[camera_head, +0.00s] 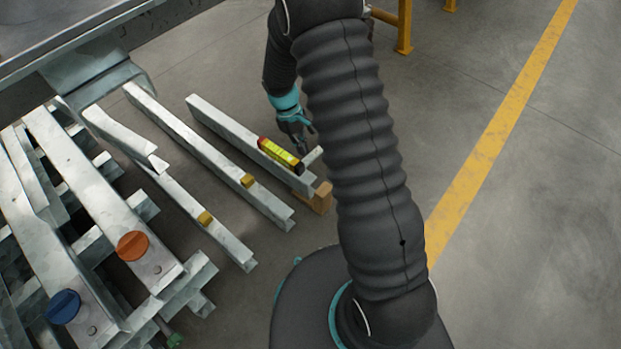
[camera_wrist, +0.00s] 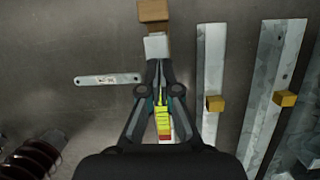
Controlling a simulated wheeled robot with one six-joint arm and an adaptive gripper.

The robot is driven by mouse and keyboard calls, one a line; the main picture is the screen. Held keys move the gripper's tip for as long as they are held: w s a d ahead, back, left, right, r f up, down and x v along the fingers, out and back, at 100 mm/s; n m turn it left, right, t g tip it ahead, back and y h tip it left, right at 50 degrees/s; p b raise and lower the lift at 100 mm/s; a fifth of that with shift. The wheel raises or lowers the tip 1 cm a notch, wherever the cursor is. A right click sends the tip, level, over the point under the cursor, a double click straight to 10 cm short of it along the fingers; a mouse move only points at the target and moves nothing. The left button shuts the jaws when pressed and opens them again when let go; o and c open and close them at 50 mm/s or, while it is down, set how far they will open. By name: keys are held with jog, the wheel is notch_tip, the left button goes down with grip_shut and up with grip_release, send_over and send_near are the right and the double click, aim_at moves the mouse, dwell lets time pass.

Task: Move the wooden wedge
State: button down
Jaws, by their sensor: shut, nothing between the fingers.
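A light brown wooden block, which looks like the wedge (camera_head: 322,198), sits at the near end of the rightmost metal beam (camera_head: 222,122). It also shows at the top of the wrist view (camera_wrist: 154,10), just beyond the beam's end. My gripper (camera_head: 304,143) is beside that beam, partly hidden by my arm in the head view. In the wrist view my gripper (camera_wrist: 160,66) is shut and empty, with its fingertips over the beam, short of the block. A yellow tool with red and black ends (camera_head: 281,154) lies on the beam, partly behind the fingers in the wrist view.
Two more beams lie parallel, each with a small yellowish block (camera_head: 247,180) (camera_head: 205,218). A flat metal plate with holes (camera_wrist: 108,80) lies beside the beam. Stacked metal frames with orange (camera_head: 132,245) and blue (camera_head: 63,306) knobs fill the left. Floor at the right is clear.

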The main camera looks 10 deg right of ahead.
jog(key=s+d+f+g, duration=0.1)
jog(key=s+d+f, duration=0.1)
jog(key=f, duration=1.3)
jog(key=shift+s+n, duration=0.4)
jog(key=shift+s, duration=0.2)
